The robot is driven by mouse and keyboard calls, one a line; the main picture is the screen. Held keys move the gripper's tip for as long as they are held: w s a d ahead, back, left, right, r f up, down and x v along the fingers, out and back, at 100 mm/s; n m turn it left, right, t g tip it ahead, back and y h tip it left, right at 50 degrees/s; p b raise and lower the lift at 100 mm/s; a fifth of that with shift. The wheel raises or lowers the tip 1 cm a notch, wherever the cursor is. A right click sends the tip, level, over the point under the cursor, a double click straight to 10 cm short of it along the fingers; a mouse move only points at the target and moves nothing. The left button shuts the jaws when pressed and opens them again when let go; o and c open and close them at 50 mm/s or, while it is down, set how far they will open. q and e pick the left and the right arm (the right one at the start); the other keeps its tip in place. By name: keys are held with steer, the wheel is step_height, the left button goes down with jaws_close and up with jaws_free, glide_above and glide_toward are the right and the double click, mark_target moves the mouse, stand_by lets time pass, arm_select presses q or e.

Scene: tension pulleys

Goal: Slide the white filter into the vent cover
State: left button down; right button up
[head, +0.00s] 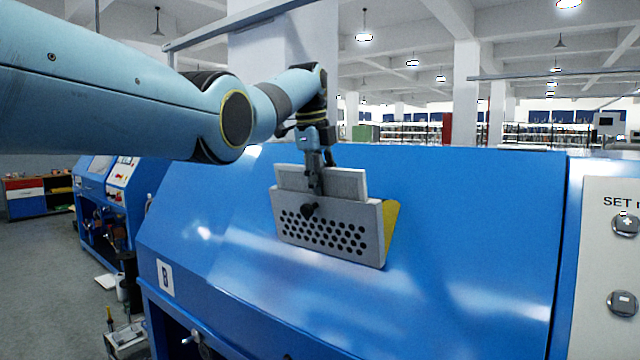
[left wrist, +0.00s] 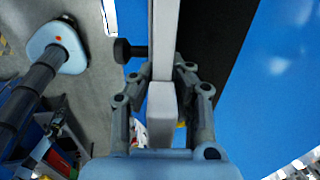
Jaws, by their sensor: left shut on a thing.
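The white filter (head: 348,182) is a thin pale panel standing up out of the top of the vent cover. Its lower part is hidden behind the cover's perforated front. The vent cover (head: 330,232) is grey with rows of dark holes, a black knob and a yellow side, mounted on the sloping blue machine front. My left gripper (head: 315,180) is above the cover, shut on the filter. In the left wrist view, my left gripper (left wrist: 160,80) has a finger on each side of the filter (left wrist: 162,105), seen edge-on. How deep the filter sits is hidden. My right gripper is not in view.
The blue machine (head: 470,230) fills the middle and right. A control panel with round knobs (head: 622,303) stands at the right. Another blue machine (head: 105,190) is at the left, beyond grey floor. My left arm crosses the upper left.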

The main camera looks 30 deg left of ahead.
arm_select(q)
steer(key=shift+w+r, duration=0.15)
steer(key=shift+r, duration=0.2)
stand_by(0.5)
steer(key=c, duration=1.3)
jaws_free()
steer(key=shift+o, duration=0.2)
steer(key=v, duration=1.2)
steer(key=shift+f, duration=0.15)
